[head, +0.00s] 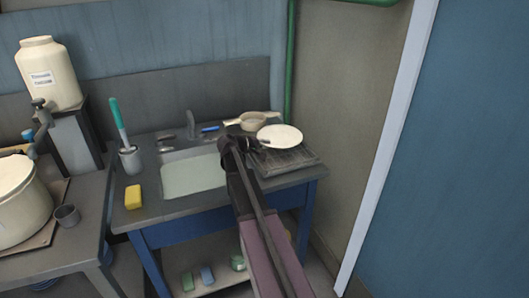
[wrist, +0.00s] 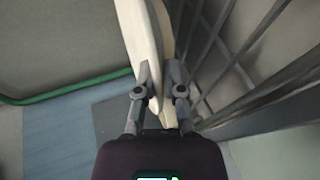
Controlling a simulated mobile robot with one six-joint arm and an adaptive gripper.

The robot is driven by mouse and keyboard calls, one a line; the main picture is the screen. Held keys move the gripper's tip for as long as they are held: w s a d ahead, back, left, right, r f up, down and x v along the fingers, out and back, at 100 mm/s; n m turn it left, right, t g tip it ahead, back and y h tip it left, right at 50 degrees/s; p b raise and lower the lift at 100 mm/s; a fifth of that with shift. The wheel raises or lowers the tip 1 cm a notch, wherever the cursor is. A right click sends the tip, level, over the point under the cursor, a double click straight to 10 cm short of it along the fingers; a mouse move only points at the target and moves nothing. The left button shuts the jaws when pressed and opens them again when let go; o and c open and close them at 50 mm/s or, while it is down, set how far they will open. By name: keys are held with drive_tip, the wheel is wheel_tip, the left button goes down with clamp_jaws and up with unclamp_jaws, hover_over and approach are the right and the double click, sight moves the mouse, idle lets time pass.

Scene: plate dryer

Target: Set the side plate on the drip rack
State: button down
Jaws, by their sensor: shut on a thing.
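The white side plate (head: 280,135) is over the back part of the drip rack (head: 284,160) in the head view. My gripper (head: 262,143) is shut on the plate's near left edge. In the wrist view the plate (wrist: 139,35) shows nearly edge-on, its rim between the fingers of my gripper (wrist: 161,82). The dark bars of the rack (wrist: 248,75) run along the plate's right side there, with a gap in the picture. I cannot tell whether the plate touches the rack. My arm hides the rack's left edge.
A cream handled pan (head: 252,121) stands just behind and left of the plate. The sink basin (head: 193,176) is left of my arm. A yellow sponge (head: 133,197) and a brush holder (head: 130,159) are farther left. The wall (head: 345,110) is close on the right.

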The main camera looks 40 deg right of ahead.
drive_tip(key=shift+f+b, duration=0.8)
drive_tip(key=shift+f, duration=0.35)
drive_tip(key=c, duration=1)
unclamp_jaws()
drive_tip(key=shift+a+r, duration=0.3)
drive_tip(key=shift+a, duration=0.2)
drive_tip(key=p+v, duration=0.4)
drive_tip(key=v, duration=0.7)
